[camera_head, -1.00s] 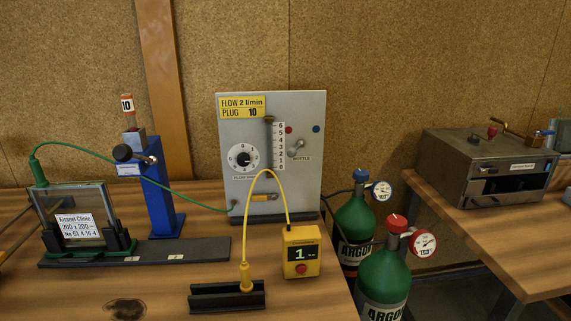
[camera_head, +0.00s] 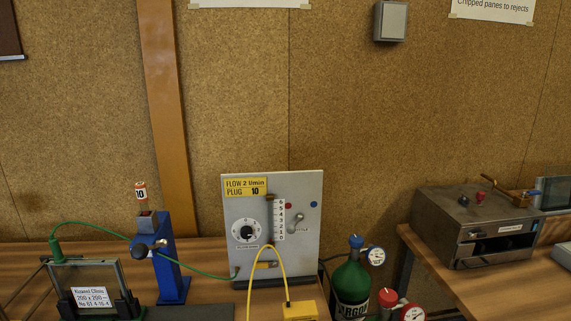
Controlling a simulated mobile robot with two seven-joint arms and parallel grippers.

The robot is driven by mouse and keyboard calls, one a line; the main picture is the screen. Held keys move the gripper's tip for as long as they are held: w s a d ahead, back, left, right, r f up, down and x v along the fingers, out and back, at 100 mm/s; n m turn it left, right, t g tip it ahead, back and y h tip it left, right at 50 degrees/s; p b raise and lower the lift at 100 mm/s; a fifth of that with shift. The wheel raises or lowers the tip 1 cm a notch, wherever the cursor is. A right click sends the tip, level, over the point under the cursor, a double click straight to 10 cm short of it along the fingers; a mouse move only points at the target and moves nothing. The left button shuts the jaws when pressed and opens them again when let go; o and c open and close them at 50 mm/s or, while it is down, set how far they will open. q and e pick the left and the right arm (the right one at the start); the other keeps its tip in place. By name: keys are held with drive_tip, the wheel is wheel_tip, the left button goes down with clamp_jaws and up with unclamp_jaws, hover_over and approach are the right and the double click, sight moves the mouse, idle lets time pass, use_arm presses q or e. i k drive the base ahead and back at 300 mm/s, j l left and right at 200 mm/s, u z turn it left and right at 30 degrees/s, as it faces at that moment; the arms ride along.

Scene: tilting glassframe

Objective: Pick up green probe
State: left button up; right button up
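The green probe (camera_head: 56,251) stands upright at the top left corner of the framed glass pane (camera_head: 93,281). A thin green hose (camera_head: 200,273) runs from its top, behind the blue stand, to the lower left of the grey flow panel (camera_head: 248,214). The pane carries a white label and stands in a dark holder at the lower left; its lower part is cut off by the picture edge. Neither of my grippers shows in the view.
A blue stand (camera_head: 170,270) with a black knob is right of the pane. A yellow box (camera_head: 299,311) with a yellow cable is at the bottom edge. A metal box (camera_head: 476,224) sits on the right bench.

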sight(59, 258)
drive_tip(key=u, duration=1.35)
drive_tip(key=j+z, duration=0.1)
drive_tip(key=z, duration=0.3)
drive_tip(key=j+z, duration=0.1)
drive_tip(key=z, duration=0.3)
drive_tip(key=i+j+z, duration=0.1)
drive_tip(key=z, duration=0.3)
drive_tip(key=j+z, duration=0.1)
drive_tip(key=z, duration=0.35)
drive_tip(key=j+z, duration=0.3)
drive_tip(key=k+j+z, duration=0.25)
drive_tip(key=j+z, duration=0.3)
drive_tip(key=k+j+z, duration=0.15)
drive_tip(key=k+j, duration=0.15)
drive_tip(key=j, duration=0.15)
drive_tip(key=k+j+z, duration=0.2)
drive_tip(key=k+j, duration=0.15)
drive_tip(key=j, duration=0.1)
